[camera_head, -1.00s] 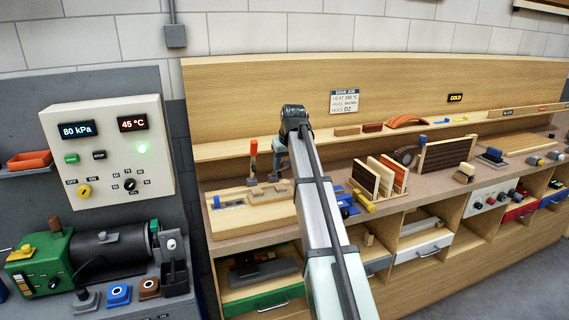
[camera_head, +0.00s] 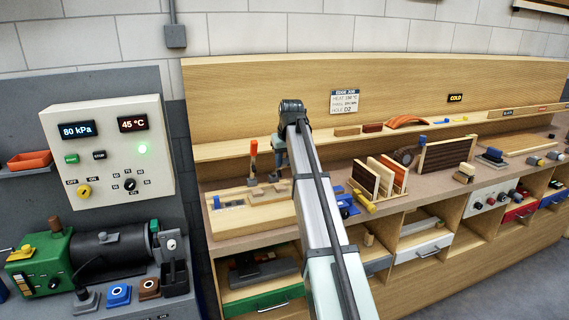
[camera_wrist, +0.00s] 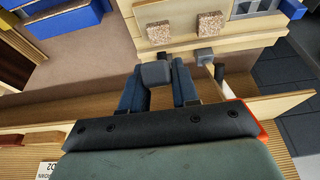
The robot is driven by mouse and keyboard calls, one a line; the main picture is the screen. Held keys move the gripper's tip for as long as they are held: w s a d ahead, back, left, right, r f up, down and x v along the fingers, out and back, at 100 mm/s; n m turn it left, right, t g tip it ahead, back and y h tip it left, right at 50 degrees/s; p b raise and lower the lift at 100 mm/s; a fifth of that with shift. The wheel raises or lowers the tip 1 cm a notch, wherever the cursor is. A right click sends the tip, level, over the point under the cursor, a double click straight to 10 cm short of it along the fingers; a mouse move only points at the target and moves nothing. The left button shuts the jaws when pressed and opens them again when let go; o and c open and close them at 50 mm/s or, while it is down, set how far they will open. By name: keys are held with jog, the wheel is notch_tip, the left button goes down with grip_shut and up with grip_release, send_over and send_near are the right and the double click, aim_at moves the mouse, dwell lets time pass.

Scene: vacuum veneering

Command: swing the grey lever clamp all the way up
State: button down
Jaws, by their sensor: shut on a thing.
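The grey lever clamp (camera_wrist: 155,73) shows in the wrist view as a grey block end between my fingers. In the head view its small grey foot (camera_head: 273,178) stands at the back edge of the wooden board (camera_head: 235,222). My gripper (camera_wrist: 160,92) is shut on the grey lever; in the head view my gripper (camera_head: 279,160) is just above the foot. A second clamp with an upright orange handle (camera_head: 253,150) stands close to the left; its grey block (camera_wrist: 205,57) shows in the wrist view. The grey lever's angle is hard to tell, as my fingers hide most of it.
Two cork-like pads (camera_wrist: 160,32) lie on the board near the clamps. A rack of upright panels (camera_head: 378,180) and blue objects (camera_head: 347,205) stand to the right. The wooden back shelf (camera_head: 225,150) runs close behind my gripper.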

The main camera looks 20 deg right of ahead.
jog(key=w+r+g, duration=0.2)
jog(key=w, duration=0.1)
jog(key=shift+w+r, duration=0.2)
jog(key=shift+r, duration=0.05)
jog(key=shift+w+r+g, duration=0.4)
jog(key=shift+w+g, duration=0.2)
jog(key=shift+g, duration=0.3)
jog(key=c, duration=0.9)
grip_release()
jog(key=shift+s, duration=0.1)
